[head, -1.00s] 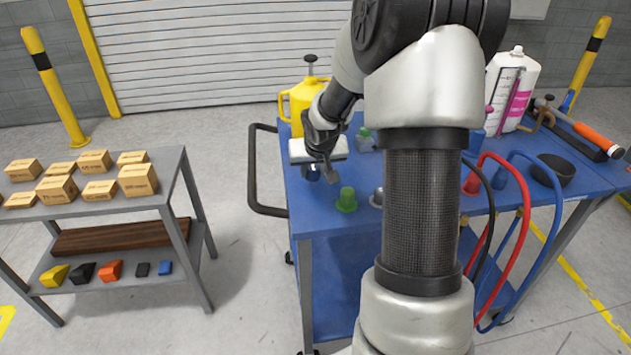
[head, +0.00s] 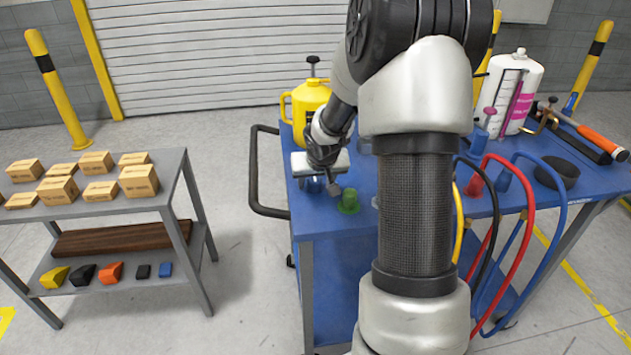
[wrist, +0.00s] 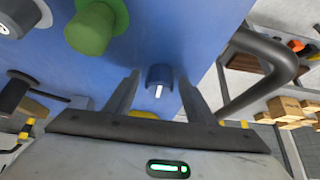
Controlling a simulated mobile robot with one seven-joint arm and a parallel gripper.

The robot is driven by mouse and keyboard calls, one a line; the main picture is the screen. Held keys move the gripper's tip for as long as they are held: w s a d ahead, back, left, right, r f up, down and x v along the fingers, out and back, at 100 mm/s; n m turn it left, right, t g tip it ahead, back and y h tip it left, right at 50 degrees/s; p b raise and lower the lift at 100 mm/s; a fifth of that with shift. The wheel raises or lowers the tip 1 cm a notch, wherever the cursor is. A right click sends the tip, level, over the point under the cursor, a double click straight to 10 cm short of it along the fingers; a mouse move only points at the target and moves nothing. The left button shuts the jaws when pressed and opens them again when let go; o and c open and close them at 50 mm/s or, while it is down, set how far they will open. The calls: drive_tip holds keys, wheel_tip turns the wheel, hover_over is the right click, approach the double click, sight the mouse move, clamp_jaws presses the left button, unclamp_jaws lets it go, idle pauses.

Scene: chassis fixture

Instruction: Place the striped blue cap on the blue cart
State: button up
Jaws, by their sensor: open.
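The striped blue cap (wrist: 159,77) shows in the wrist view, with a short white stripe on its side. It is on the blue cart (wrist: 190,30), near the cart's edge. My gripper (wrist: 160,88) is open, with one finger on each side of the cap and a visible gap at both sides. In the head view, my gripper (head: 324,186) is low over the near left corner of the cart (head: 325,220). The cap (head: 312,185) is partly hidden there beneath it.
A green cap (head: 348,201) stands just right of my gripper. A yellow jug (head: 308,105) is behind it. The black cart handle (head: 254,170) is to the left. Coloured hoses (head: 525,215) hang at the right. A grey shelf cart (head: 100,208) with boxes stands apart on the left.

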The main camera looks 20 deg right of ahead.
drive_tip(key=p+v, duration=0.3)
drive_tip(key=v, duration=0.9)
drive_tip(key=shift+r, duration=0.1)
